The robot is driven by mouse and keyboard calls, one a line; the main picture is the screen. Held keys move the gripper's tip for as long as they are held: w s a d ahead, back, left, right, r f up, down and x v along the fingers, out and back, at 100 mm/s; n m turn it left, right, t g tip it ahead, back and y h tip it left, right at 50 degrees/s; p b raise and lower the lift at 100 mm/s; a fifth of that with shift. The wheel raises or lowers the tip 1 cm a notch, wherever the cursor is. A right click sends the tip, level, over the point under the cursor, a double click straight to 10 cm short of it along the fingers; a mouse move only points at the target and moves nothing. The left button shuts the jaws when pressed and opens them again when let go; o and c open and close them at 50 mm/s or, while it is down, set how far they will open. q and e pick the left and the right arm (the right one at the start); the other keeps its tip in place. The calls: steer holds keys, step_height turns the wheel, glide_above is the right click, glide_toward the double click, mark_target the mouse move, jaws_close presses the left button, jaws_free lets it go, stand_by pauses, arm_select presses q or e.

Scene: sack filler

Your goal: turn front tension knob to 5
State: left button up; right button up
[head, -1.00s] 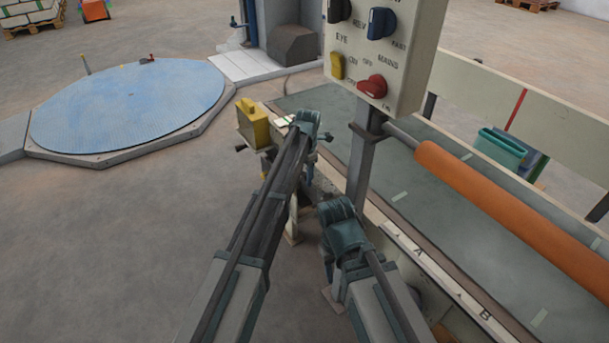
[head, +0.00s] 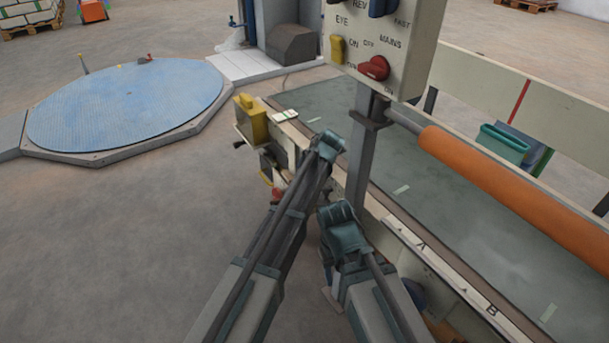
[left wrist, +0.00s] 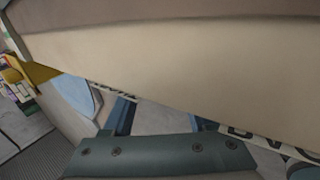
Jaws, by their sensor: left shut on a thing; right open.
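My left arm reaches toward the side of the pale sack machine (head: 255,133). Its gripper is hidden behind the wrist in the head view. In the left wrist view the left gripper (left wrist: 163,122) shows two separated blue fingers that run behind a beige panel (left wrist: 190,60). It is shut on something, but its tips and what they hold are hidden. My right gripper (head: 338,240) is at the near side of the machine, beside the grey post; it is open, its fingertips mostly hidden. I cannot make out the front tension knob or its scale in either view.
A control box (head: 385,50) with yellow and red switches stands on a grey post (head: 361,165) close beyond my wrists. An orange roller (head: 510,190) lies over the green belt (head: 440,170) at right. A blue turntable (head: 125,105) is at left, with clear floor before it.

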arm_select(q)
steer(key=shift+s+f+t+y+b, duration=0.15)
steer(key=shift+t+y+b, duration=0.25)
steer(key=shift+t+b, duration=0.25)
steer(key=o, duration=1.4)
